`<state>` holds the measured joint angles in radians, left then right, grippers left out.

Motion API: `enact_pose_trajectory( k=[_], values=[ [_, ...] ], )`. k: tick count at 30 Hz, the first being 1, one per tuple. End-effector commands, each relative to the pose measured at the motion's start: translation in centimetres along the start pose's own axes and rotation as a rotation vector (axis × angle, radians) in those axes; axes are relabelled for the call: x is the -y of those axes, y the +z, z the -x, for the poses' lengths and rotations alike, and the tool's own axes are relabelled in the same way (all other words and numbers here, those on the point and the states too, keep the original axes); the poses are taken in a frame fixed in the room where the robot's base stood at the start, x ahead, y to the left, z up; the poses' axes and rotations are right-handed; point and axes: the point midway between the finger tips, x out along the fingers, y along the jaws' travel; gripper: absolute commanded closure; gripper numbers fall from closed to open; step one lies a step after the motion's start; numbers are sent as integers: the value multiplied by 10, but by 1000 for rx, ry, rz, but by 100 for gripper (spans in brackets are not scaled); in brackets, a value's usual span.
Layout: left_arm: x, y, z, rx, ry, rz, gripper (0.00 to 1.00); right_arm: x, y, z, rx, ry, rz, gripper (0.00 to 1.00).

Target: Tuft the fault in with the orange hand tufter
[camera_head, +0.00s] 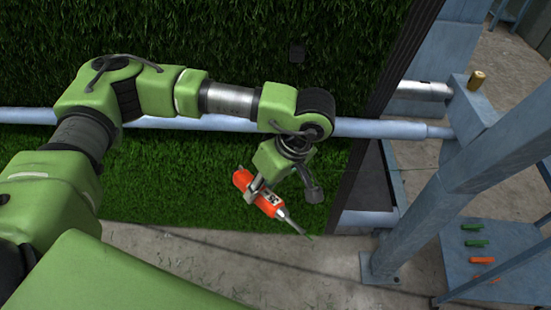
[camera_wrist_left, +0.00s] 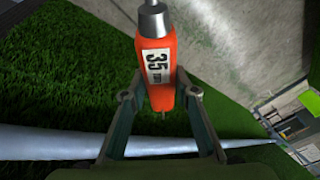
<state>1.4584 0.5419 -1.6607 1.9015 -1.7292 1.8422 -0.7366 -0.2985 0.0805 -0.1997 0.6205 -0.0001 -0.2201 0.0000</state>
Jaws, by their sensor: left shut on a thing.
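The orange hand tufter (camera_head: 266,206) has a grey metal shaft and a label reading 35. My left gripper (camera_head: 257,192) is shut on its orange body and holds it tilted, with the metal end pointing down and right in the head view. In the left wrist view the tufter (camera_wrist_left: 157,75) sits between the two fingers of my left gripper (camera_wrist_left: 158,98). Green turf (camera_head: 150,185) hangs behind it as a tall sheet. I cannot make out the fault in the turf. My right gripper is not in view.
A pale blue horizontal bar (camera_head: 380,129) crosses in front of the turf. A blue-grey frame post (camera_head: 437,190) stands at the right. A blue-grey shelf (camera_head: 515,260) with green and orange pieces is at the lower right. Concrete floor (camera_head: 260,265) is clear below the turf.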

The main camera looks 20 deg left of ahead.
Motion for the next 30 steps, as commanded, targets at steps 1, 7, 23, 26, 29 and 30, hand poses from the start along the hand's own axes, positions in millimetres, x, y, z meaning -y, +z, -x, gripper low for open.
enact_pose_trajectory(
  k=[1,7,23,26,29,30],
  values=[
    [-2,1,3,36,-46,85,100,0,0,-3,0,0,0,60],
    [2,3,28,230,-264,497,100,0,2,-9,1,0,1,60],
    [27,11,109,820,-588,1422,100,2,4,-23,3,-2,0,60],
    [36,12,131,951,-605,1582,100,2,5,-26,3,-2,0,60],
    [44,14,150,1056,-611,1695,100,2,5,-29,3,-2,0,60],
    [46,14,157,1090,-610,1728,100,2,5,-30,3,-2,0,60]
  ],
)
